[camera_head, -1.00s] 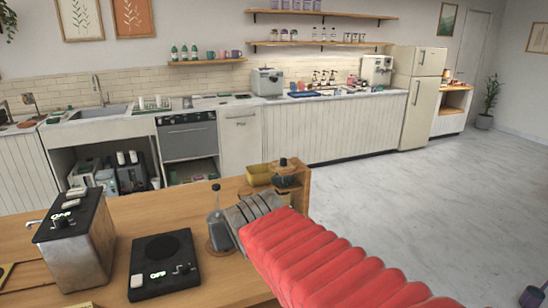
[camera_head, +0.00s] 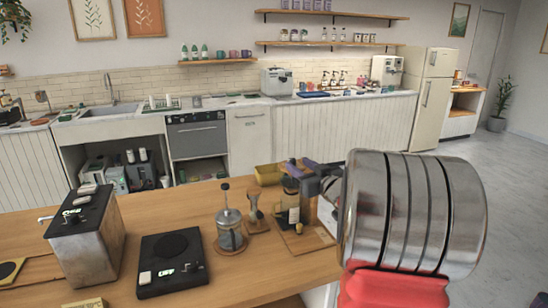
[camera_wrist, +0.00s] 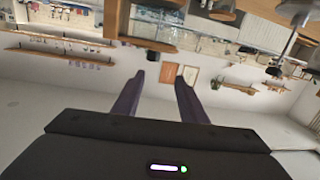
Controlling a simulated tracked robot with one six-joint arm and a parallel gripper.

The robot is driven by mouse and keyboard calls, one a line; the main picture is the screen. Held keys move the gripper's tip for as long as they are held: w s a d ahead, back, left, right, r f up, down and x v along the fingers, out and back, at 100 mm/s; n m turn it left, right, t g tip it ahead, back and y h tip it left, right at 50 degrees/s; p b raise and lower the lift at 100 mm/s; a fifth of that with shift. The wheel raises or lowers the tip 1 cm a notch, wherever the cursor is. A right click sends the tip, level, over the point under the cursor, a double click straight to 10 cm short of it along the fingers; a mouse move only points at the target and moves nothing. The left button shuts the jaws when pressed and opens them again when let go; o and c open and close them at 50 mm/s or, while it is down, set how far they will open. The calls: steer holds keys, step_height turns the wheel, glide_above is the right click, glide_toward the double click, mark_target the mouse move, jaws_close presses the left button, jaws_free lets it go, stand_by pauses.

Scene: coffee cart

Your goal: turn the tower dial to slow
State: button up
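A drip tower with a wooden stand and base (camera_head: 306,240) and dark glass parts (camera_head: 290,206) stands at the right end of the wooden counter in the head view. I cannot make out its dial or the dial's setting; my gripper and wrist cover the tower's upper right side. My gripper (camera_head: 318,172) is beside the tower's top in the head view; I cannot tell whether it touches. In the wrist view, my gripper (camera_wrist: 160,76) shows two purple fingers spread apart with nothing between them. The wrist view is upside down and shows no tower clearly.
A French press (camera_head: 230,228) and a small glass brewer (camera_head: 255,212) stand left of the tower. A black hot plate (camera_head: 172,262) and a metal boiler (camera_head: 88,240) are farther left. A yellow container (camera_head: 268,174) sits behind the tower.

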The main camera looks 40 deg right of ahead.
mark_target(290, 159)
steer(key=d+f, duration=0.1)
steer(key=s+d+f+t+y, duration=0.1)
steer(key=shift+s+d+n+y, duration=0.3)
steer(key=shift+d, duration=0.05)
steer(key=w, duration=0.9)
steer(key=w+d, duration=0.1)
steer(key=w, duration=0.4)
steer(key=shift+s, duration=0.1)
steer(key=shift+c, duration=0.4)
jaws_close()
